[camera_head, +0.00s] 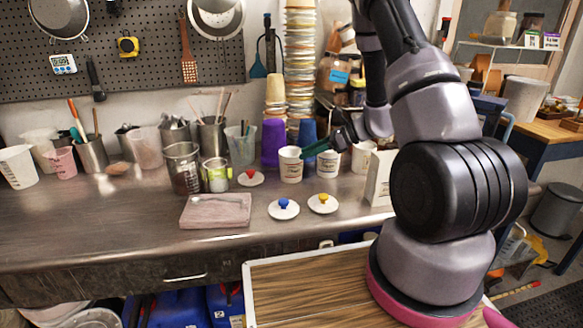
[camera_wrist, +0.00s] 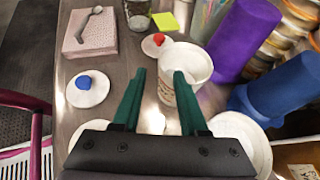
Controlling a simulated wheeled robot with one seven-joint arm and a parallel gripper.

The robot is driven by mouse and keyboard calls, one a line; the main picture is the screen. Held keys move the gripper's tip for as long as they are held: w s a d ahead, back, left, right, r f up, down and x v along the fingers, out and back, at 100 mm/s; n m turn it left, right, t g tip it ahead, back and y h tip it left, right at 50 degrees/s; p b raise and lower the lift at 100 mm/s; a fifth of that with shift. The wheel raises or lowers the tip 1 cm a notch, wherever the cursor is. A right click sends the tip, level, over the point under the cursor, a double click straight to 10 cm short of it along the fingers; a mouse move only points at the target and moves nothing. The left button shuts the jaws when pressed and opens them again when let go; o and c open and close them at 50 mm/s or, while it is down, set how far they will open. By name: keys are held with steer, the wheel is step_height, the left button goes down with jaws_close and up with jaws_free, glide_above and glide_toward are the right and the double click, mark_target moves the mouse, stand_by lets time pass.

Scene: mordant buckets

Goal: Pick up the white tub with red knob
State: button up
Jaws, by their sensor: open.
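The red knob (camera_head: 251,173) sits on a flat white lid (camera_head: 250,181) lying on the steel bench; both also show in the wrist view (camera_wrist: 157,43). No tub in view wears this lid. An open white tub (camera_head: 290,168) with small print stands right of it, before the purple cups; it shows beyond my fingers in the wrist view (camera_wrist: 190,60). A second white tub (camera_head: 328,166) stands to its right. My gripper (camera_wrist: 158,73), with green fingers, is open and empty, close to the first tub. The right finger overlaps the tub; contact cannot be told.
Lids with a blue knob (camera_head: 283,207) and a yellow knob (camera_head: 323,203) lie in front. A pink block (camera_head: 215,211) lies left. Purple cups (camera_head: 272,142) and blue cups (camera_head: 307,135) stand close behind the tubs. A white box (camera_head: 380,180) stands right.

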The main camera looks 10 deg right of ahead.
mark_target(291, 165)
steer(key=x, duration=0.4)
steer(key=shift+w+a+f, duration=0.1)
steer(key=shift+w+a, duration=0.05)
steer(key=shift+a, duration=0.2)
jaws_close()
stand_by(1.1)
